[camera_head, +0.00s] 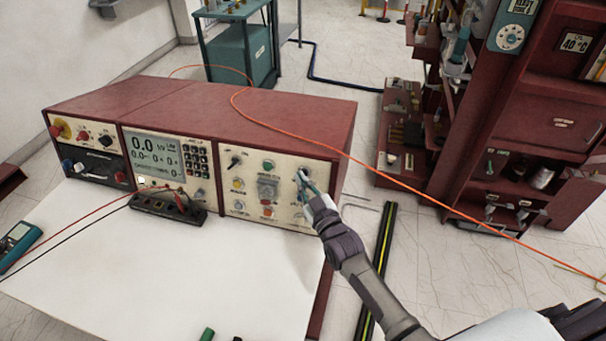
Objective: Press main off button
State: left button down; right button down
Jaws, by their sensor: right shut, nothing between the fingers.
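The red control console (215,105) stands at the back of a white table, its cream front panels facing me. Labels are too small to read, so I cannot tell which is the main off button. My right gripper (304,180) is shut and empty, its tips at the right part of this panel. It hides what lies behind it; I cannot tell whether it touches. My left gripper is not in view.
The white table top (180,265) is mostly clear. A black terminal box (168,205) with leads sits before the console, and a teal meter (17,243) lies at left. An orange cable (400,184) crosses above the floor. A red cabinet (545,110) stands at right.

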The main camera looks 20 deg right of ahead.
jog(key=shift+w+d+f+b, duration=0.1)
jog(key=shift+w+d+b, duration=0.15)
jog(key=shift+w+b, duration=0.1)
dwell(0.6)
dwell(0.3)
jog(key=shift+s+a+r+p, duration=0.2)
jog(key=shift+s+a+p, duration=0.3)
jog(key=shift+s+p, duration=0.2)
jog(key=s+a+p, duration=0.1)
jog(key=s+p, duration=0.1)
jog(key=s+a+r+p, duration=0.1)
jog(key=s, duration=0.1)
jog(key=shift+a, duration=0.35)
dwell(1.3)
